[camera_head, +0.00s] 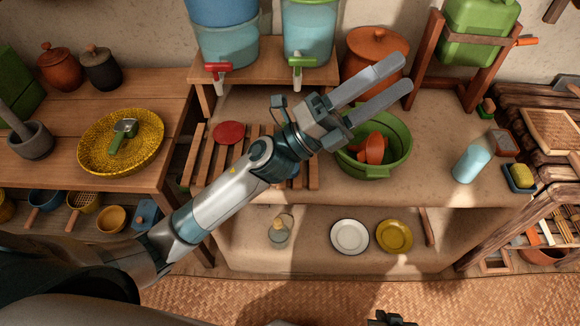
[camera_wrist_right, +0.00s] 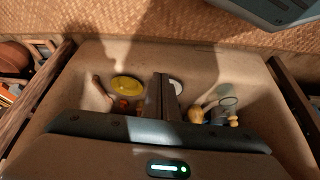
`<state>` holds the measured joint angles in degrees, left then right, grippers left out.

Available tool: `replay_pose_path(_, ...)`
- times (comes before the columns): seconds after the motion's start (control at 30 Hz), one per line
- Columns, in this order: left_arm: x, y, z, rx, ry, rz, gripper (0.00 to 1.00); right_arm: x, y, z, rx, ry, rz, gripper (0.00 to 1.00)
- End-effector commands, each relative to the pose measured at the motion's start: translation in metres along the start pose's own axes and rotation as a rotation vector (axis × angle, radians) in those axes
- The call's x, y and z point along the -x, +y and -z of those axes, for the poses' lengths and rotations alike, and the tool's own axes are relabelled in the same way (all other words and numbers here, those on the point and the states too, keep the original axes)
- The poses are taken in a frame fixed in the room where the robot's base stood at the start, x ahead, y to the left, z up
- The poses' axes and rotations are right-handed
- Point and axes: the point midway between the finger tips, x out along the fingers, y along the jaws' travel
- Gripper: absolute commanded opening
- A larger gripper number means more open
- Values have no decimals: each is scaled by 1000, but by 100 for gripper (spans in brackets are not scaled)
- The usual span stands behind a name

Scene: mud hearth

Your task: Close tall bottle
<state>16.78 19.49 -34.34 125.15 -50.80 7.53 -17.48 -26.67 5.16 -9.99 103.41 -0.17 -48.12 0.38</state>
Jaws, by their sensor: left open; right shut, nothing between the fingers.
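A small clear bottle with a yellowish neck and a wire loop (camera_head: 280,232) stands on the lower shelf, left of the plates; whether it is closed is too small to tell. A light blue, smooth cylinder (camera_head: 471,163) stands on the counter at the right. I cannot tell which is the tall bottle. My left gripper (camera_head: 401,74) is open and empty, above the green bowl and before the orange pot. My right gripper (camera_wrist_right: 165,76) is shut and empty, facing the lower shelf; only a dark part of it shows at the head view's bottom edge (camera_head: 388,319).
A green bowl (camera_head: 378,170) with orange pieces stands on the counter beside a wooden rack (camera_head: 199,155). Water dispensers (camera_head: 226,45) stand on a raised shelf behind. A white plate (camera_head: 350,236) and a yellow plate (camera_head: 394,236) lie on the lower shelf.

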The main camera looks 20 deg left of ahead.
Motion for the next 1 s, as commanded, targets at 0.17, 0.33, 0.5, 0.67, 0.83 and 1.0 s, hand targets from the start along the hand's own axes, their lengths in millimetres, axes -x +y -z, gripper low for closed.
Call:
replay_pose_path(0.17,-16,-3,52,-220,314,42,60,-23,-5,-11,2,22,6,0)
replay_pose_path(0.33,-9,12,95,-423,619,58,60,-42,-8,-20,3,47,11,0)
replay_pose_path(0.5,15,41,120,-615,928,43,60,-60,-13,-32,5,70,17,0)
replay_pose_path(0.67,48,74,119,-779,1219,-2,60,-75,-16,-43,8,94,23,0)
replay_pose_path(0.83,90,108,89,-929,1528,-91,60,-89,-21,-56,10,117,29,0)
replay_pose_path(1.0,132,129,34,-1042,1832,-227,60,-101,-24,-69,12,141,35,0)
